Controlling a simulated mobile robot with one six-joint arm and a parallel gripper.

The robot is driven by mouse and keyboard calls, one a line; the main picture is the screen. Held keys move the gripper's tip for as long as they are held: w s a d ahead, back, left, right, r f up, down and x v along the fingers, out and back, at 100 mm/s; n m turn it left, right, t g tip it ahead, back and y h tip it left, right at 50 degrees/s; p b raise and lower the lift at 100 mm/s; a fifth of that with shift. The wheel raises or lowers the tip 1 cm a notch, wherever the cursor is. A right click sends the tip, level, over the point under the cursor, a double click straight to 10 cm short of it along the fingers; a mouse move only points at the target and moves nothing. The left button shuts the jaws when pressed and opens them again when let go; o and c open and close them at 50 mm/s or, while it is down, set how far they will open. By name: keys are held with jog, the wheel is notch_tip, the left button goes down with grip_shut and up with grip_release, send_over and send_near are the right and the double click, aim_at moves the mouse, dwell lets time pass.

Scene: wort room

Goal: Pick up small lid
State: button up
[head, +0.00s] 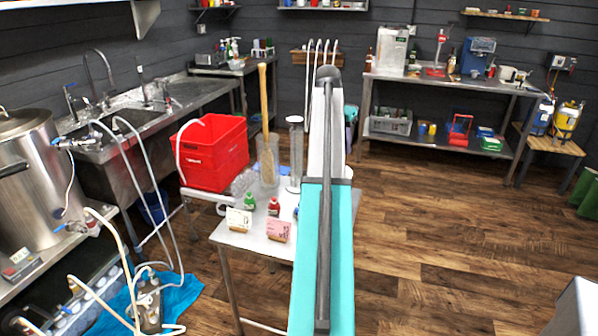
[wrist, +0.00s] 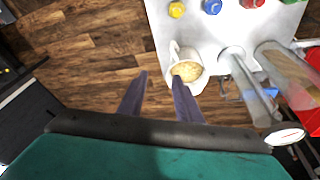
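I cannot pick out a small lid for certain in either view. In the wrist view, small round tops in yellow (wrist: 177,9), blue (wrist: 212,6) and red (wrist: 252,4) stand along the top of the white table (wrist: 215,32); the red one is cut by the edge. My gripper (wrist: 160,77) shows there with its two fingers apart and nothing between them. Its right fingertip overlaps a white mug (wrist: 173,54) with pale yellowish contents in the picture; I cannot tell whether they touch. In the head view my arm hides the gripper and part of the table.
Tall clear cylinders (wrist: 288,68) stand right of the mug. In the head view the small table (head: 228,236) also bears two cards and small bottles, with a red crate (head: 218,152) behind. The wooden floor (head: 440,240) to the right is clear. A steel shelf (head: 440,83) stands behind.

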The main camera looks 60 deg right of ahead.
jog(key=s+d+r+m, duration=0.3)
jog(key=s+d+r, duration=0.1)
jog(key=s+r, duration=0.7)
jog(key=s+d+r+m+g, duration=0.1)
jog(key=s+d+r+m, duration=0.2)
jog(key=s+r, duration=0.8)
jog(key=s+d, duration=0.2)
jog(key=s, duration=0.4)
jog(key=shift+d+r+m+g+p, duration=0.2)
jog(key=shift+m+g+p, duration=0.1)
jog(key=shift+m+p, duration=0.1)
